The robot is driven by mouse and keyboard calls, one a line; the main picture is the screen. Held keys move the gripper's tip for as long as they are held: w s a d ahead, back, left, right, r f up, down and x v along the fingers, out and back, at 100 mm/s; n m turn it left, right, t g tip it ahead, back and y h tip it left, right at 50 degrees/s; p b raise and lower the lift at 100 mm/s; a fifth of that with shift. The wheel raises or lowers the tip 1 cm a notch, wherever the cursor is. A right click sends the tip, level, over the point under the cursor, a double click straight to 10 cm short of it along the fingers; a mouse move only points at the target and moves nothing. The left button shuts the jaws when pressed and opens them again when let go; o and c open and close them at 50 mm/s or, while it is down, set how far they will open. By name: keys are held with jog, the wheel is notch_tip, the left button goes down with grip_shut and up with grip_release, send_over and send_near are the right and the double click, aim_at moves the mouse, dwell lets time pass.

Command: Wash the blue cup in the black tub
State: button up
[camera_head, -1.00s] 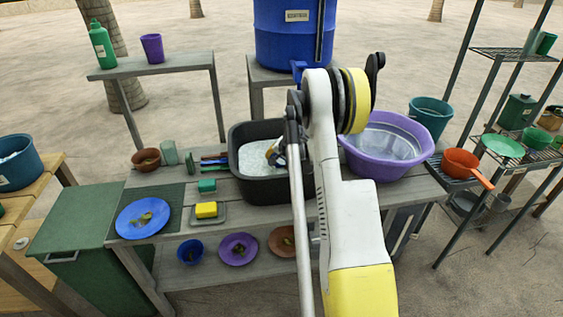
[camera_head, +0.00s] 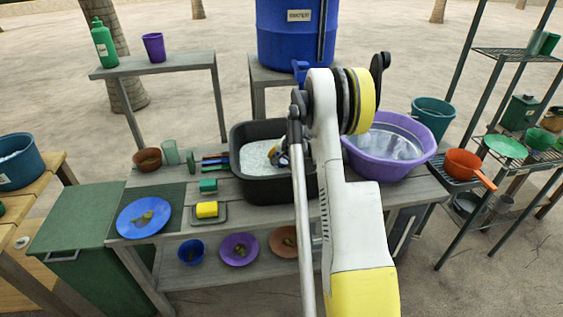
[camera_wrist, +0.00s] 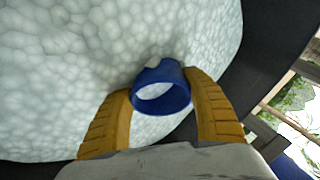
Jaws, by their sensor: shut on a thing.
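The black tub (camera_head: 268,190) stands on the grey table and holds white foamy water (camera_head: 256,153). In the wrist view the foam (camera_wrist: 100,60) fills most of the picture, with the tub's dark wall (camera_wrist: 275,45) at the right. The blue cup (camera_wrist: 161,72) is between the two yellow fingers of my gripper (camera_wrist: 160,105), its open rim facing the camera. My gripper is shut on the cup, and the cup's far end meets the foam. How deep it sits is unclear. In the head view my arm hides most of the gripper and cup.
A purple basin (camera_head: 360,165) stands right of the tub, close to my arm. Left of the tub are a yellow sponge (camera_head: 207,209), a teal block (camera_head: 208,186) and a blue plate (camera_head: 144,217). A blue barrel (camera_head: 285,45) stands behind.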

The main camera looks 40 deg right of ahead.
jog(key=shift+s+d, duration=0.2)
jog(key=shift+d, duration=0.2)
jog(key=shift+r, duration=0.15)
notch_tip(320, 180, up, 19)
jog(key=p, duration=1.1)
jog(key=shift+r, duration=0.1)
dwell(0.8)
